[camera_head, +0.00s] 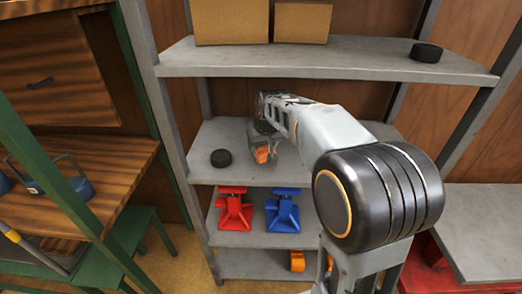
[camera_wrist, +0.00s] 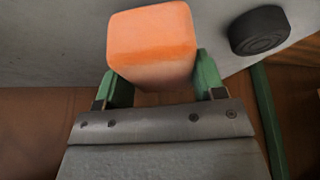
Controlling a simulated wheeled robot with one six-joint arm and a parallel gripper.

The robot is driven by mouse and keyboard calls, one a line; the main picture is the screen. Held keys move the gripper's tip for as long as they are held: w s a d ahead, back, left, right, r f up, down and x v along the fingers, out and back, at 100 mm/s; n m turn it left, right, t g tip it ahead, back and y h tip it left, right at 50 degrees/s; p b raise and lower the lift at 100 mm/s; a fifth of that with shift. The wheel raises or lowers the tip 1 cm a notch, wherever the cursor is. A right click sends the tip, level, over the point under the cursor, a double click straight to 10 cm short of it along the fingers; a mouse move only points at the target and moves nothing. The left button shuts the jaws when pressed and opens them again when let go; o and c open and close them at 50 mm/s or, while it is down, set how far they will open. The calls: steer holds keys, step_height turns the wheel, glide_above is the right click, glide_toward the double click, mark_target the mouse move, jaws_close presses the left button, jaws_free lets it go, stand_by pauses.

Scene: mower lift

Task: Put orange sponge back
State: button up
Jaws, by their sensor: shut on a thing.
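The orange sponge (camera_wrist: 152,42) is between the two green fingers of my gripper (camera_wrist: 158,80) in the wrist view. My gripper is shut on it. In the head view the sponge (camera_head: 263,154) shows at the end of my arm, over the middle shelf (camera_head: 208,175) of the grey rack. My arm hides part of that shelf. Whether the sponge touches the shelf cannot be told.
A black puck (camera_head: 221,158) lies left of the sponge on the same shelf; a black puck (camera_wrist: 259,31) also shows in the wrist view. Red (camera_head: 234,210) and blue (camera_head: 283,212) stands are one shelf below. Cardboard boxes (camera_head: 231,22) and another puck (camera_head: 426,52) are on the upper shelf.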

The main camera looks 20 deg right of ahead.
steer(key=shift+w, duration=0.35)
steer(key=shift+f, duration=1.75)
steer(key=o, duration=0.9)
steer(key=shift+f, duration=0.1)
steer(key=shift+c, duration=0.2)
